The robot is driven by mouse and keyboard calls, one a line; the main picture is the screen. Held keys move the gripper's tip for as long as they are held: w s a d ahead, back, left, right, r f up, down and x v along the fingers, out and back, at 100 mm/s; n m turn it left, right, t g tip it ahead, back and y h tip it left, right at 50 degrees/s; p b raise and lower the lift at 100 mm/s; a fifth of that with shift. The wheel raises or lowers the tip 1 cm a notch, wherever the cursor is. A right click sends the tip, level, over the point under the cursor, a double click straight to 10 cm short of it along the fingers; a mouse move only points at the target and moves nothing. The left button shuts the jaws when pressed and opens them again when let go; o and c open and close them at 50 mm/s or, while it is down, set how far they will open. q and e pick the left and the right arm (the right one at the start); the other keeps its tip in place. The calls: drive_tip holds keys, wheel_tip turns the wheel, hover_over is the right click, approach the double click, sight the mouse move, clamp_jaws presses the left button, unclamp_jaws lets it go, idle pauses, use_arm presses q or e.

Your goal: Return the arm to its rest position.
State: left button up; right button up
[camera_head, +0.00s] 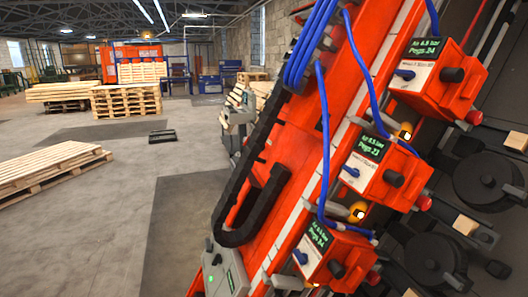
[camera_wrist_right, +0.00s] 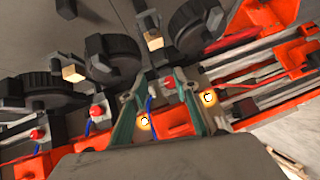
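My right gripper (camera_wrist_right: 155,88) shows in the right wrist view as two teal fingers spread apart. No object is visible held between them. Behind the fingers is an orange gantry with dark round wheels (camera_wrist_right: 205,28) and small glowing amber lamps. I cannot tell how far the fingertips are from these parts. Neither gripper shows in the head view, and the left gripper is in no view.
The orange gantry (camera_head: 285,150) fills the right of the head view, with orange control boxes (camera_head: 380,172), blue hoses and a black cable chain (camera_head: 245,165). Pallets (camera_head: 45,170) lie at left, with stacked pallets (camera_head: 125,101) farther back. Concrete floor between is mostly clear.

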drive_tip(key=s+f+m+g, duration=0.2)
drive_tip(key=s+f+g, duration=0.3)
drive_tip(key=s+f, duration=0.45)
drive_tip(key=s+a+f+m+t+y, duration=0.1)
drive_tip(key=a+f+y, duration=0.4)
drive_tip(key=a+f, duration=0.9)
drive_tip(key=shift+f+m+t+y, duration=0.45)
drive_tip(key=shift+m+t, duration=0.35)
drive_tip(key=shift+t, duration=0.3)
